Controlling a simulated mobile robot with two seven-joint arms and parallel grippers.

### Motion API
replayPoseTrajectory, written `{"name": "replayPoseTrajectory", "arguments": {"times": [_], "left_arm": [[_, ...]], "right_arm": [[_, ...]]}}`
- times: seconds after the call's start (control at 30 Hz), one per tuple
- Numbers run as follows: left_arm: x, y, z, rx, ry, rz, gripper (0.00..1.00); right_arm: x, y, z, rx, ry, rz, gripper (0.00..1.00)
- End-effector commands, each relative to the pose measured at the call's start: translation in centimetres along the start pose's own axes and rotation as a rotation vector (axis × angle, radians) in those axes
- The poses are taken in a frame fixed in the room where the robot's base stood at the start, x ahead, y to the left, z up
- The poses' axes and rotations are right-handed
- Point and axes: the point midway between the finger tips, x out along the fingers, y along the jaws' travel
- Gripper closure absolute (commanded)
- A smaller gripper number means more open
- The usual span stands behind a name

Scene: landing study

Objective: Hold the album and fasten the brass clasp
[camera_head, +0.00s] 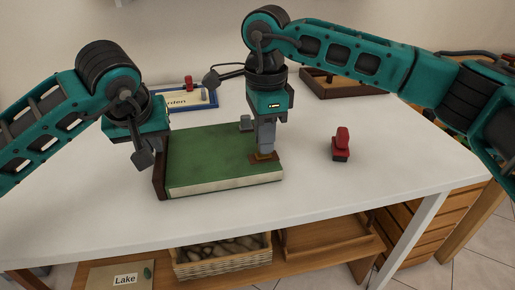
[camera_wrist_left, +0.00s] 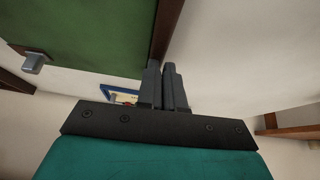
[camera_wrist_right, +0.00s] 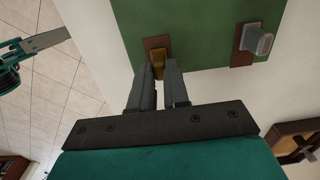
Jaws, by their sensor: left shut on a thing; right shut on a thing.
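The album (camera_head: 205,155) lies flat on the white table, with a green cover, pale page edges and a dark brown spine (camera_head: 160,175) at the left. My left gripper (camera_head: 144,160) is shut on the album at its spine, and in the left wrist view its fingers (camera_wrist_left: 164,72) are at the spine's end. My right gripper (camera_head: 265,148) points down, shut on the brass clasp (camera_wrist_right: 158,62) at the album's right side. The fingers partly hide the clasp. A second, grey catch on a brown plate (camera_wrist_right: 246,42) sits further along that same side.
A red stamp-like object (camera_head: 341,145) stands right of the album. A blue-framed sign (camera_head: 190,98) lies behind it, and a wooden tray (camera_head: 350,88) sits at the back right. Below are a wicker basket (camera_head: 222,266) and a "Lake" folder (camera_head: 120,278). The front table strip is clear.

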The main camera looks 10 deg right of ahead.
Motion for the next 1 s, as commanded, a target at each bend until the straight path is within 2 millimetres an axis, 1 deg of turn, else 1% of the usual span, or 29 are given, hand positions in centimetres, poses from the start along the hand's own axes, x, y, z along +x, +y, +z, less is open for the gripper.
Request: {"name": "replayPoseTrajectory", "arguments": {"times": [0.03,0.37,1.0], "left_arm": [[2.4,-1.0,1.8,-0.004,-0.057,-0.044,1.0],[2.4,-1.0,1.8,-0.003,-0.057,-0.044,1.0],[2.4,-1.0,1.8,0.0,-0.058,-0.043,1.0]], "right_arm": [[0.5,0.5,0.0,-0.011,0.005,0.017,1.0],[0.6,0.5,0.0,-0.01,0.006,0.018,1.0],[0.6,0.5,-1.0,-0.009,0.006,0.019,1.0]]}}
